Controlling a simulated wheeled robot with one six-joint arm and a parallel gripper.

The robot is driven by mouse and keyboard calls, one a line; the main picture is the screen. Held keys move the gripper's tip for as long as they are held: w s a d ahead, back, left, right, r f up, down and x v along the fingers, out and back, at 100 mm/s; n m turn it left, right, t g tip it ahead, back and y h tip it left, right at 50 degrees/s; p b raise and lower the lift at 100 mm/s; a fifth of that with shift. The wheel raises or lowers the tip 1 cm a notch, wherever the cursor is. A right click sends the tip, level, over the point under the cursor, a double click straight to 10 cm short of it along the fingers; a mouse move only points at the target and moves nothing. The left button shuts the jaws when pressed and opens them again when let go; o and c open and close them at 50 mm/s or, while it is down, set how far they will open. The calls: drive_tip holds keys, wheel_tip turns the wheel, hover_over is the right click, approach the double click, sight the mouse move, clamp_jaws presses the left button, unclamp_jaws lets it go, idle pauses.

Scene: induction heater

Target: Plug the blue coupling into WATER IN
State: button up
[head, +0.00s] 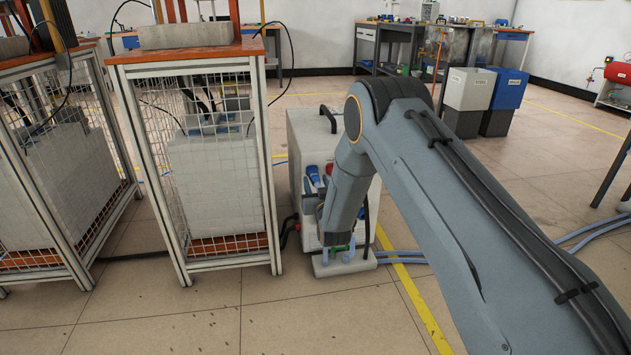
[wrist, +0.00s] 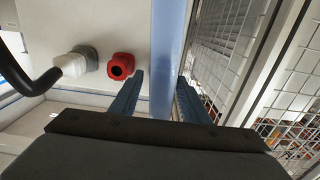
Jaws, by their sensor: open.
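My gripper (wrist: 160,76) is open in the wrist view, its two blue fingers apart. A light-blue upright length (wrist: 167,40), which looks like a hose, shows between and beyond the fingers; I cannot tell whether they touch it. The blue coupling itself cannot be made out. A red round port (wrist: 120,66) sits on the pale machine face left of the fingers. In the head view my arm reaches down to the front of the heater cabinet (head: 303,128), hiding part of its face. Blue fittings (head: 313,175) show there. No WATER IN label is readable.
A grey-white fitting with a black hose (wrist: 70,66) is left of the red port. A wire-mesh cage (head: 215,150) stands close by on the left. A low pale base (head: 325,268) holds pale-blue hoses. Floor in front is clear.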

sight(317, 185)
clamp_jaws()
drive_tip(key=shift+s, duration=0.1)
drive_tip(key=shift+p+v, duration=2.1)
drive_tip(key=shift+v, duration=0.8)
drive_tip(key=s+d+f+b, duration=0.15)
drive_tip(key=f+b, duration=0.35)
drive_tip(key=f, duration=0.6)
drive_tip(key=d+f+b, duration=0.3)
drive_tip(key=f+b, duration=0.3)
drive_tip(key=f, duration=0.4)
drive_tip(key=b+x, duration=0.4)
drive_tip(key=x, duration=0.3)
drive_tip(key=shift+a+f+b, duration=0.25)
drive_tip(key=shift+f+b, duration=0.05)
drive_tip(key=shift+b, duration=0.05)
